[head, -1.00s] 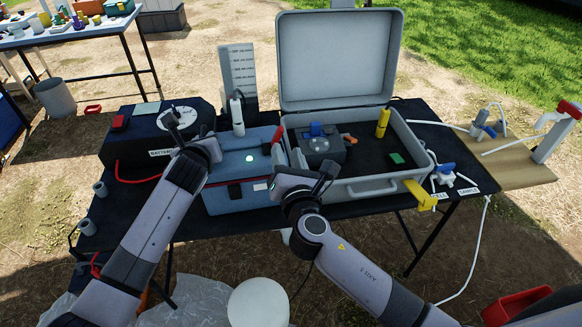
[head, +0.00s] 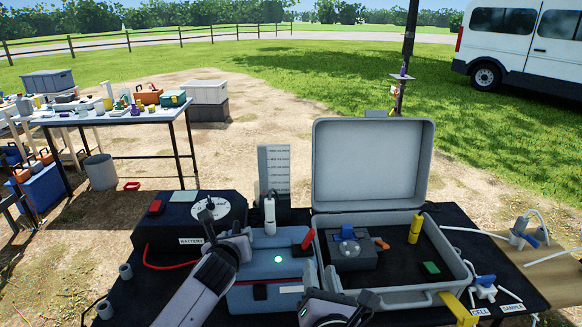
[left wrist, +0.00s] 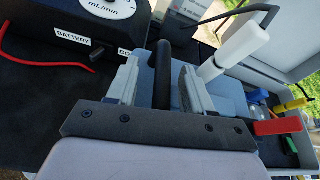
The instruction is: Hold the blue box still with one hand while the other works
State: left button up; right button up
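The blue box (head: 268,268) with a green light on its lid stands on the black table, between the battery unit and the open grey case. In the left wrist view, my left gripper (left wrist: 158,75) has its two fingers apart over the blue box (left wrist: 228,98). A black bar (left wrist: 163,78) lies between the fingers, with gaps showing on both sides. In the head view, my left gripper (head: 242,240) is at the box's left side. My right gripper (head: 325,285) is at the box's right front, near the case; its fingers are not clear.
The black battery unit (head: 185,222) with a dial is left of the box. The open grey case (head: 370,165) is to the right, holding a yellow cylinder (head: 416,228). A white-topped probe (head: 270,212) and a red handle (head: 308,238) rise by the box.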

pick_arm(q)
jog(key=shift+s, duration=0.1)
